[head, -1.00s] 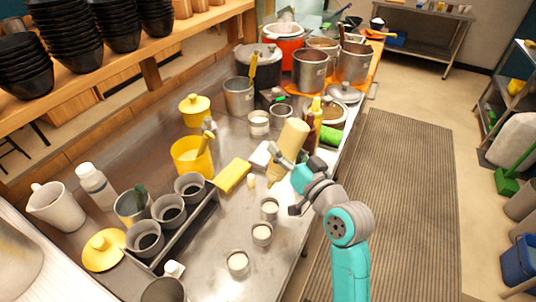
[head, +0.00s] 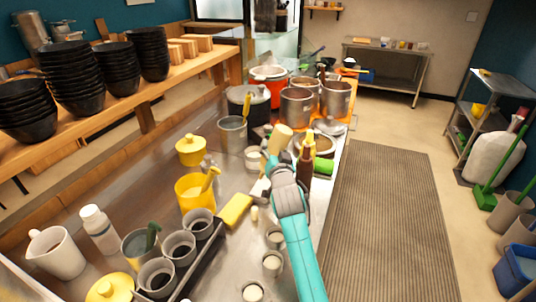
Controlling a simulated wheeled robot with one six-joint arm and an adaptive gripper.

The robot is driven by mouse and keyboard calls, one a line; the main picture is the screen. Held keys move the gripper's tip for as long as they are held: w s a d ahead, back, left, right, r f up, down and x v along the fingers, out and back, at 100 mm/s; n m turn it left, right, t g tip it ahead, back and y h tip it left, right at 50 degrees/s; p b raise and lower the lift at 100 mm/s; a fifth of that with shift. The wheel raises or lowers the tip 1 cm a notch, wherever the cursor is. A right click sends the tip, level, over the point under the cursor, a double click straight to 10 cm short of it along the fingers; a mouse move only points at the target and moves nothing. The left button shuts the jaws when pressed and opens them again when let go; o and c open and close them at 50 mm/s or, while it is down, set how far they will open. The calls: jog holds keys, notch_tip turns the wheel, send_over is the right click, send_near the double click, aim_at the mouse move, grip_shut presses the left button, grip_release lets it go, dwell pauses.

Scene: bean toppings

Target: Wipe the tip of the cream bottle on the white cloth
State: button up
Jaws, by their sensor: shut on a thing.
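The cream bottle (head: 280,138) is beige and held tilted in my gripper (head: 273,163), with its broad end up. Its lower part and tip are hidden behind my gripper and wrist. My gripper is shut on the bottle above the steel counter. The white cloth (head: 260,189) shows only as a small pale patch just left of my wrist, beside a yellow sponge-like block (head: 235,210). I cannot tell whether the tip touches the cloth.
A dark brown bottle (head: 305,165) and a green roll (head: 323,167) stand close right of my arm. A yellow pot (head: 194,194) and several grey cups are to the left. Steel pots (head: 297,106) stand behind.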

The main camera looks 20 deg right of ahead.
jog(key=w+d+f, duration=0.3)
jog(key=w+f, duration=0.1)
jog(key=shift+s+a+r, duration=0.1)
jog(key=shift+s+a, duration=0.7)
jog(key=shift+s, duration=0.3)
jog(key=shift+s+a, duration=0.8)
jog(key=shift+s, duration=0.25)
jog(key=shift+f, duration=0.7)
dwell(0.4)
jog(key=shift+w+d, duration=0.8)
jog(key=shift+w, duration=0.25)
jog(key=shift+w+d, duration=0.75)
jog(key=shift+w, duration=0.3)
jog(key=shift+c, duration=0.2)
notch_tip(320, 180, up, 6)
